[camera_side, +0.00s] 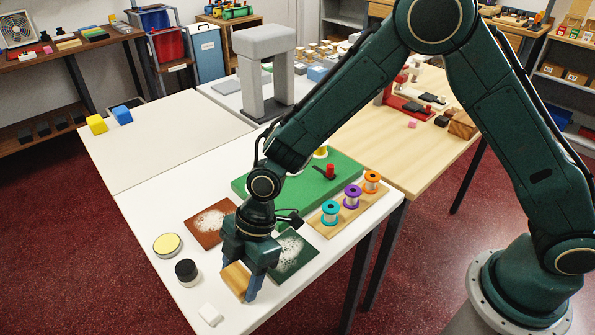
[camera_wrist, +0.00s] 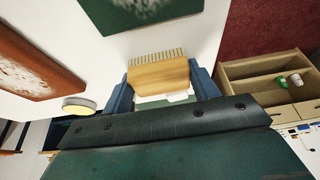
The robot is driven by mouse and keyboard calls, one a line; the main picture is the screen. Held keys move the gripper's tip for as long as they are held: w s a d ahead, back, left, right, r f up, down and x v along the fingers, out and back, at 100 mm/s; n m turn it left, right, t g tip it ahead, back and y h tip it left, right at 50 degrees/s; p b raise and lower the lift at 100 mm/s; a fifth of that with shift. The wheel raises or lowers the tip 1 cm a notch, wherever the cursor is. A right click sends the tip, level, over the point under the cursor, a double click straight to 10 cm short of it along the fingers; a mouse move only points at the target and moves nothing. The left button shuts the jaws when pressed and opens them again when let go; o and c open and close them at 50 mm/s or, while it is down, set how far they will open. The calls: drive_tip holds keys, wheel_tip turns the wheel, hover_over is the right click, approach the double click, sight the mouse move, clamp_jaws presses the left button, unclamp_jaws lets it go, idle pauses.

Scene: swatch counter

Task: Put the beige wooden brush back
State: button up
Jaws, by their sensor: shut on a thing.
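My gripper (camera_side: 240,284) is shut on the beige wooden brush (camera_side: 234,277) near the front of the white table. The brush also shows in the wrist view (camera_wrist: 160,75), between the two blue fingers, with its pale bristles facing away from the gripper. I cannot tell whether the brush touches the table. A dark green swatch (camera_side: 294,258) with a white dusty patch lies just right of my gripper. A brown swatch (camera_side: 205,231) with a similar white patch lies behind it to the left. My gripper hides part of the green swatch in the side view.
A round tin with a yellow top (camera_side: 167,244), a black-topped jar (camera_side: 186,271) and a white block (camera_side: 210,314) stand left of my gripper. A grey arch (camera_side: 249,80) stands farther back.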

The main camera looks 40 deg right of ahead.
drive_tip(key=o, duration=0.9)
drive_tip(key=shift+o, duration=0.2)
drive_tip(key=shift+r, duration=0.1)
drive_tip(key=v, duration=1.2)
drive_tip(key=shift+r, duration=0.15)
